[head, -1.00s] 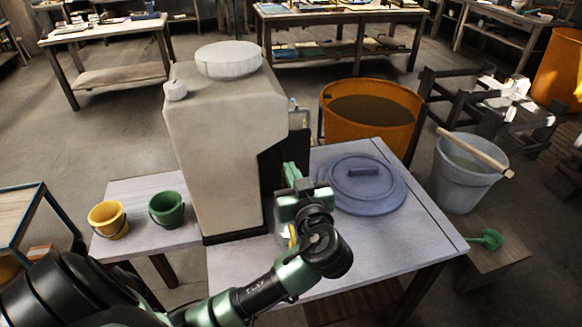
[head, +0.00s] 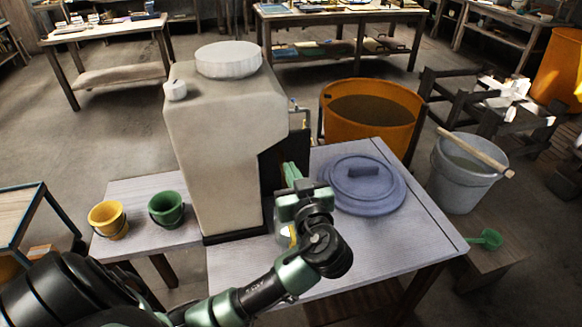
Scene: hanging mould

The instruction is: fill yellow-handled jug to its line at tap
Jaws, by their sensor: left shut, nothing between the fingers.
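A large pale dispenser block (head: 225,140) stands on the grey table, with a dark panel on its right side. My left gripper (head: 291,172) is shut and empty beside this dark panel, pointing away from me. A bit of the yellow-handled jug (head: 291,236) shows just below and left of my left wrist. My wrist and forearm hide most of the jug, so its line and water level cannot be seen. The tap itself cannot be made out behind my gripper. My right gripper is not in view.
A blue-grey round lid (head: 362,190) lies on the table right of my gripper. Yellow (head: 107,219) and green (head: 166,209) buckets stand left of the block. An orange tub (head: 372,115) and a grey bucket (head: 462,180) with a stick across it stand beyond.

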